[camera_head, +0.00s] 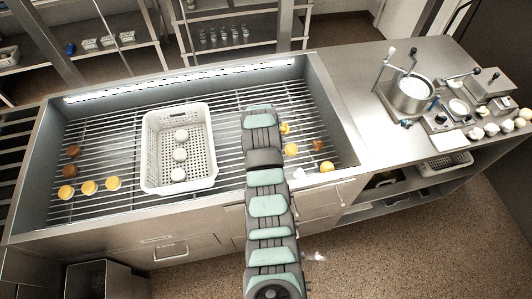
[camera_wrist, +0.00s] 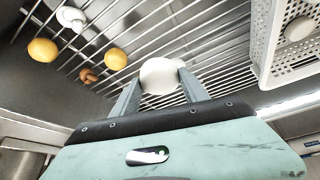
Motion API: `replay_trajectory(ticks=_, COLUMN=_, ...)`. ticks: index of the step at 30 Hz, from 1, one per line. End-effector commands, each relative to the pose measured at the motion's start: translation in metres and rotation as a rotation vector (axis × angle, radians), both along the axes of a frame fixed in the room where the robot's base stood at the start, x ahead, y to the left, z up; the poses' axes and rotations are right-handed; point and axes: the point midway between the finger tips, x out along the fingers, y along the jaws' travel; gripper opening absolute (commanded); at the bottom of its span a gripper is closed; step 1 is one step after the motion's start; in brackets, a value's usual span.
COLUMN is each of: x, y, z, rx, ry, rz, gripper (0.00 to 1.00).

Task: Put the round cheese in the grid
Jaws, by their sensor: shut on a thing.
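My gripper (camera_wrist: 160,84) is shut on a white round cheese (camera_wrist: 159,75), which sits between its two fingers in the wrist view. The metal bar grid (camera_wrist: 215,40) lies beyond it. In the head view my arm covers the gripper and the held cheese. A white perforated basket (camera_head: 147,150) stands on the bar grid (camera_head: 228,150), left of my arm.
Several yellow and brown round pieces (camera_head: 89,187) lie on the grid left of the basket. More yellow-orange pieces (camera_head: 291,149) lie right of my arm. A metal counter (camera_head: 350,95) at the right holds a pot (camera_head: 411,97) and a row of small items.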

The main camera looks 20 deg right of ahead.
Motion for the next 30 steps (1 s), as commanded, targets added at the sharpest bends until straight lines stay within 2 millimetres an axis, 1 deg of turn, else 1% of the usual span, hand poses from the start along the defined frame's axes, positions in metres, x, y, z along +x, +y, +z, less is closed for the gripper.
replay_trajectory(ticks=1, x=-0.001, y=0.001, z=-0.015, rx=0.002, ry=0.007, rz=0.001, gripper=0.10)
replay_trajectory(ticks=4, x=-0.002, y=0.001, z=-0.041, rx=0.004, ry=0.008, rz=0.001, gripper=0.10)
replay_trajectory(ticks=7, x=-0.002, y=0.001, z=-0.064, rx=0.003, ry=0.007, rz=0.001, gripper=0.10)
replay_trajectory(ticks=10, x=-0.001, y=0.002, z=-0.081, rx=0.003, ry=0.005, rz=0.001, gripper=0.10)
replay_trajectory(ticks=15, x=0.001, y=0.001, z=-0.094, rx=0.000, ry=-0.001, rz=0.001, gripper=0.10)
replay_trajectory(ticks=23, x=0.000, y=0.001, z=-0.105, rx=0.000, ry=-0.001, rz=0.001, gripper=0.10)
replay_trajectory(ticks=27, x=-0.001, y=0.000, z=-0.121, rx=0.002, ry=0.004, rz=0.000, gripper=0.10)
replay_trajectory(ticks=30, x=0.000, y=0.000, z=-0.129, rx=0.002, ry=0.001, rz=-0.001, gripper=0.10)
